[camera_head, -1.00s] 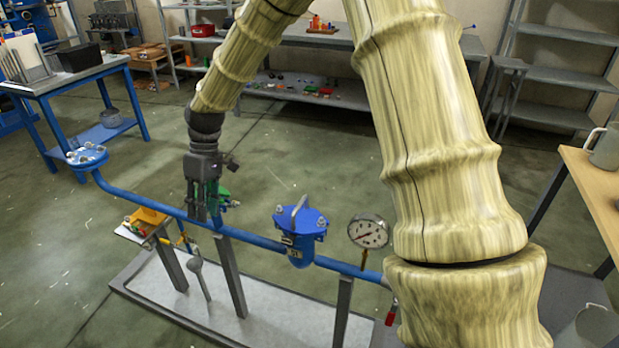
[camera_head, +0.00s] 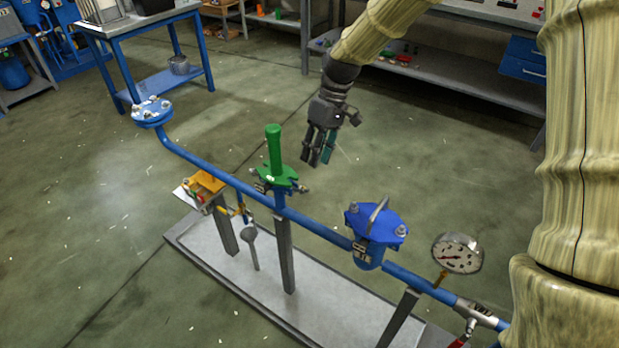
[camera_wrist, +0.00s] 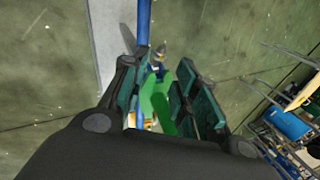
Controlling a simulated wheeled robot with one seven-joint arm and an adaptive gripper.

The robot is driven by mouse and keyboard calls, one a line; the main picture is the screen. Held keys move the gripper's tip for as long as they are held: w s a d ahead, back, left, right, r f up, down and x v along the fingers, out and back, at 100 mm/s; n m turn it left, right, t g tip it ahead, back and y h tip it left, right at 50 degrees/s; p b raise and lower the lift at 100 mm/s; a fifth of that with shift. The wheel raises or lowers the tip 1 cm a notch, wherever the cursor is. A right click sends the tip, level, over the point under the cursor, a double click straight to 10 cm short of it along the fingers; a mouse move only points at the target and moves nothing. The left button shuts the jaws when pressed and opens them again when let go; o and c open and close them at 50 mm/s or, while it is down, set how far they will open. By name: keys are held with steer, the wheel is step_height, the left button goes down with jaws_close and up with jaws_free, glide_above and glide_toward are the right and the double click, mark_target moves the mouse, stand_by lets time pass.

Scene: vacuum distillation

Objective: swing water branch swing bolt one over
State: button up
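The water branch is most likely the green upright pipe (camera_head: 274,150) on a green flange (camera_head: 278,180), clamped on the blue pipe line. Small dark metal bolts show at the flange's left edge (camera_head: 262,187) and right edge (camera_head: 303,187); I cannot tell which is bolt one. My gripper (camera_head: 318,160) hangs in the air to the right of the green pipe, apart from it in the head view. In the wrist view its fingers (camera_wrist: 157,80) are spread, with the green pipe (camera_wrist: 160,105) in line between and beyond them. Nothing is held.
A blue lidded strainer (camera_head: 374,225) and a round gauge (camera_head: 457,254) stand on the line to the right. A blue end flange (camera_head: 152,112) is at the left. The floor behind the line is clear.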

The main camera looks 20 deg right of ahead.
mark_target(300, 190)
steer(key=x, duration=1)
steer(key=shift+s+r, duration=0.1)
steer(key=shift+s, duration=0.2)
jaws_close()
steer(key=shift+r, duration=0.1)
